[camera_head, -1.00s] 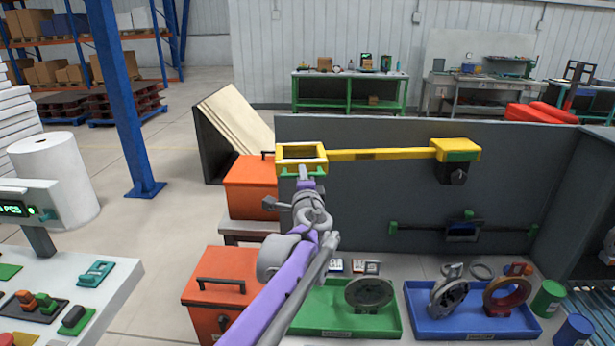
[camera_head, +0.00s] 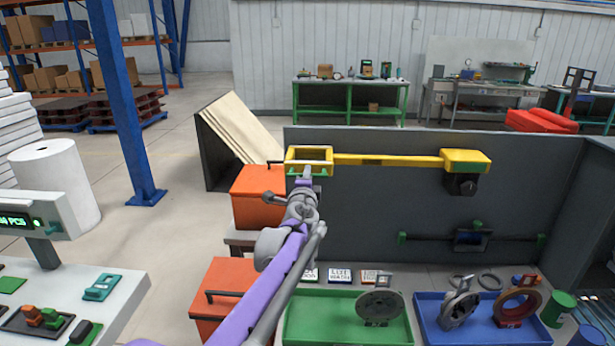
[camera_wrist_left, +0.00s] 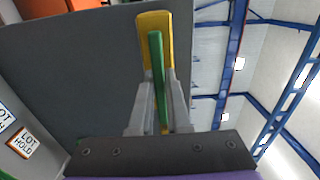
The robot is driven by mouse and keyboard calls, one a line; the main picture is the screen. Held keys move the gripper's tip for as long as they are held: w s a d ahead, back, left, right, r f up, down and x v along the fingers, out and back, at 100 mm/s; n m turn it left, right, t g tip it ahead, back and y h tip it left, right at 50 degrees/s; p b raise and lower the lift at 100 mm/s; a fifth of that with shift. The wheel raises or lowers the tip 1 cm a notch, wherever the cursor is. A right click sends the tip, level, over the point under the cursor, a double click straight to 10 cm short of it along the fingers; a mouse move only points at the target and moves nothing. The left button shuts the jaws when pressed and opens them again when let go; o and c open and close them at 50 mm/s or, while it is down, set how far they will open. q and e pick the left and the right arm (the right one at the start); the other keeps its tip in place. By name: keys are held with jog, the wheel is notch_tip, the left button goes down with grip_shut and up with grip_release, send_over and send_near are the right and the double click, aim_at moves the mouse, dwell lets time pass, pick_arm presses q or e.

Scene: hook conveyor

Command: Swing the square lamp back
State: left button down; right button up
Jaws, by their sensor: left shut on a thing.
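The square lamp (camera_head: 309,153) is a yellow square frame at the left end of a yellow arm (camera_head: 390,160). The arm runs level to a yellow and green hinge block (camera_head: 466,161) at the right, in front of a grey panel. My left gripper (camera_head: 307,176) is at the lamp's lower edge, seen from behind my purple arm. In the left wrist view the gripper (camera_wrist_left: 158,100) is shut on a green strip (camera_wrist_left: 157,75) along the lamp's yellow edge (camera_wrist_left: 150,25). My right gripper is out of view.
A grey panel (camera_head: 370,200) stands behind the lamp. Below are a green tray (camera_head: 300,325) and a blue tray (camera_head: 430,325) with metal rings, and small label cards (camera_head: 341,276). Orange boxes (camera_head: 258,200) stand at the left. A dark horizontal bar (camera_head: 430,239) crosses the lower panel.

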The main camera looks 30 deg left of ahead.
pick_arm(q)
jog(key=shift+w+a+r, duration=0.2)
jog(key=c, duration=0.9)
grip_release()
jog(key=shift+f, duration=0.1)
jog(key=shift+f, duration=0.1)
jog(key=shift+d, duration=0.1)
jog(key=v, duration=1)
jog(key=shift+s+d, duration=0.1)
jog(key=shift+s, duration=0.2)
jog(key=shift+f, duration=0.15)
